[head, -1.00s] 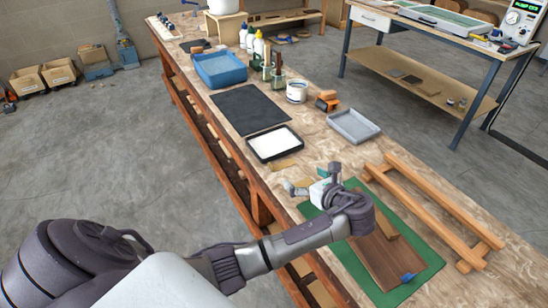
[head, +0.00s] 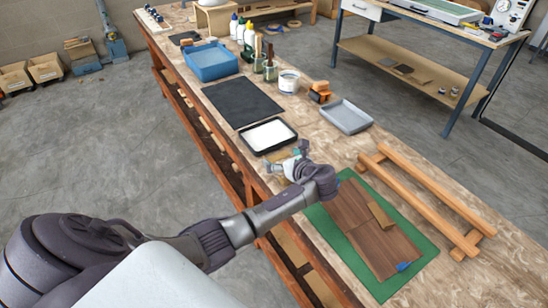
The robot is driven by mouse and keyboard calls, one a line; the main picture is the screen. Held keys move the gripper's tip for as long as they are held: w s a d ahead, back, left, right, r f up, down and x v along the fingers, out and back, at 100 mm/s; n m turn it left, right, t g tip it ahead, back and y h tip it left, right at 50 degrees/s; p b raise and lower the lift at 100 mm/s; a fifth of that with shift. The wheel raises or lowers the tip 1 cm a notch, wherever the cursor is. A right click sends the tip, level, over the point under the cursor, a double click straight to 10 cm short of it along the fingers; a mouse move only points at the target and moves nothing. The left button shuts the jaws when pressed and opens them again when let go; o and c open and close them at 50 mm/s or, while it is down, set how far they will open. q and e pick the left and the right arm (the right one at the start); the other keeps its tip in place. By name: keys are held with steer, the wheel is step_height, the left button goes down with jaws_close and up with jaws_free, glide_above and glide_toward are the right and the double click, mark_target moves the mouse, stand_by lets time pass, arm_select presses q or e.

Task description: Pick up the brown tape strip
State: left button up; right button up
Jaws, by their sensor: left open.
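A small flat tan-brown piece, which looks like the brown tape strip (head: 275,157), lies on the bench just in front of the black tray with a white pad (head: 270,135). My left gripper (head: 292,161) is open over the bench, at the right end of this strip. Its fingers partly hide that end, and I cannot tell whether they touch it. My right gripper is not in view.
A wooden frame (head: 430,205) and grey tray (head: 346,117) stand to the right. A black mat (head: 242,101) lies farther back.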

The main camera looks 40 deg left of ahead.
arm_select(q)
steer(key=shift+x, duration=0.85)
steer(key=shift+s+d, duration=0.1)
steer(key=shift+s, duration=0.05)
steer(key=c, duration=1.5)
steer(key=shift+f, duration=0.1)
jaws_close()
